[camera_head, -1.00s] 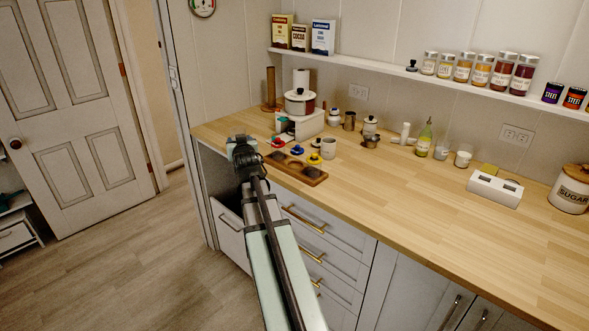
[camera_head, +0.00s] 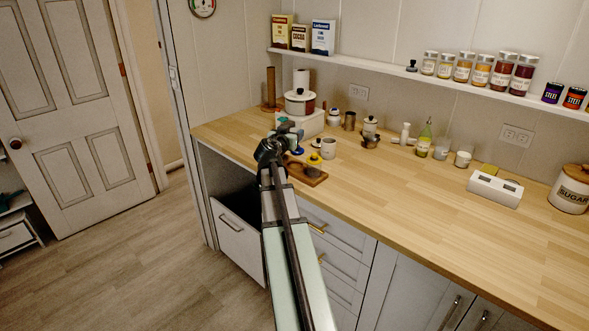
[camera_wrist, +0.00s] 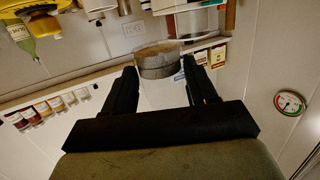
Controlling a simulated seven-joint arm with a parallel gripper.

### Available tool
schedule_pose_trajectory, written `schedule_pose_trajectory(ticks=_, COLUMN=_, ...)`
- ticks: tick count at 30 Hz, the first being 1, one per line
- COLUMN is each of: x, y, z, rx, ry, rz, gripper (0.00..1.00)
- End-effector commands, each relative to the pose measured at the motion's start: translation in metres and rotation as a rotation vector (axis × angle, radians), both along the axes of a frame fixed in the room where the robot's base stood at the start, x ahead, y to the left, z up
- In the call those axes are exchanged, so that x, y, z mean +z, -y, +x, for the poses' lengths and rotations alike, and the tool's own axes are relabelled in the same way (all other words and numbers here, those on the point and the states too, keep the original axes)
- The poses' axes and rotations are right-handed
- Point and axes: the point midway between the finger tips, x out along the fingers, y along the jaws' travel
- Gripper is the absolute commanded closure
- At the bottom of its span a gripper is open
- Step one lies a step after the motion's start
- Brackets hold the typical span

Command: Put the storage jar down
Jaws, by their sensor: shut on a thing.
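The storage jar appears to be the round, greyish piece (camera_wrist: 158,62) between my fingertips in the wrist view. Only part of it shows, and I cannot tell its full shape. My gripper (camera_wrist: 160,78) is shut on it, one dark finger on each side. In the head view my gripper (camera_head: 284,136) is above the near left part of the wooden counter (camera_head: 390,185), by the wooden tray (camera_head: 313,180). The jar cannot be made out there, and my wrist hides part of the tray.
A white cup (camera_head: 328,148) stands just right of my gripper, with small coloured items around the tray. The counter's front middle is clear. A shelf (camera_head: 450,87) runs above.

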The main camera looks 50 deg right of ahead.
Motion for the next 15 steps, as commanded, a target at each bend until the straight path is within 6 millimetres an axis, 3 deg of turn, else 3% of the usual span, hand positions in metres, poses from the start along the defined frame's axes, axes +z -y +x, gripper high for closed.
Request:
schedule_pose_trajectory(ticks=5, x=-0.012, y=0.000, z=-0.001, rx=-0.030, ry=-0.002, rz=0.000, gripper=0.80)
schedule_pose_trajectory(ticks=15, x=-0.058, y=0.000, z=-0.001, rx=-0.029, ry=-0.003, rz=0.001, gripper=0.80)
